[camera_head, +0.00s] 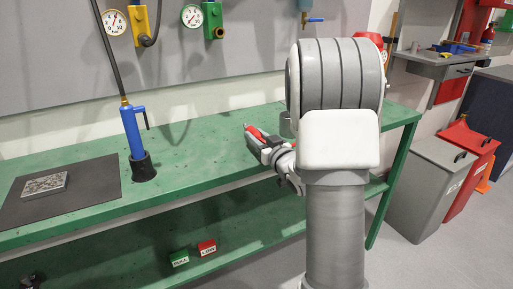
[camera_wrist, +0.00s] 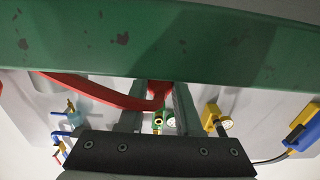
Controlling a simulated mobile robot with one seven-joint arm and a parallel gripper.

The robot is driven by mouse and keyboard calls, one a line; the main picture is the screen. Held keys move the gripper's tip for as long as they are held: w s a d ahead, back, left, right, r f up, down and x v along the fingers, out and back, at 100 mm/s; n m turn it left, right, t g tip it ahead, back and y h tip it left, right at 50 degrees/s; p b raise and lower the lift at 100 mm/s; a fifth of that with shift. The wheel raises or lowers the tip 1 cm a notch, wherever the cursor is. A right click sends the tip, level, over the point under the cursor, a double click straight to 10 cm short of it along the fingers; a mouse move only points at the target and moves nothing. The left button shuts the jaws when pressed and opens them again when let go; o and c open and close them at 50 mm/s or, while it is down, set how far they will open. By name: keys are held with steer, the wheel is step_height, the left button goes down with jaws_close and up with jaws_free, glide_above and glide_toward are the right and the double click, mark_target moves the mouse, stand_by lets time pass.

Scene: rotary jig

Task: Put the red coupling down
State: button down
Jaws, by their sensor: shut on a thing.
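My gripper (camera_head: 256,137) is in front of the right half of the green workbench (camera_head: 215,131), right of the blue cylinder. In the wrist view my gripper's two dark fingers (camera_wrist: 159,95) are shut on the red coupling (camera_wrist: 158,88). A curved red part (camera_wrist: 95,90) runs from it to the left. In the head view the red coupling (camera_head: 256,132) shows only as a small red patch at the fingers. Its far end is hidden. The bench's green edge crosses the top of the wrist view (camera_wrist: 150,45). I cannot tell whether the coupling touches the bench.
A blue cylinder (camera_head: 131,132) with a black hose stands on the bench, beside a dark mat (camera_head: 90,190) bearing a grey plate (camera_head: 45,185). Green (camera_head: 179,258) and red (camera_head: 207,247) boxes sit on the lower shelf. Gauges hang on the wall behind. The bench top between cylinder and gripper is clear.

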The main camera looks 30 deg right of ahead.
steer(key=shift+f+b, duration=0.35)
steer(key=shift+f, duration=1.1)
steer(key=shift+f+b, duration=0.25)
steer(key=shift+b, duration=0.05)
steer(key=c, duration=0.6)
jaws_free()
steer(key=shift+r, duration=0.15)
steer(key=shift+r+p, duration=0.2)
steer(key=shift+p, duration=0.2)
steer(key=s+p, duration=0.1)
steer(key=s, duration=1.1)
steer(key=shift+d, duration=0.2)
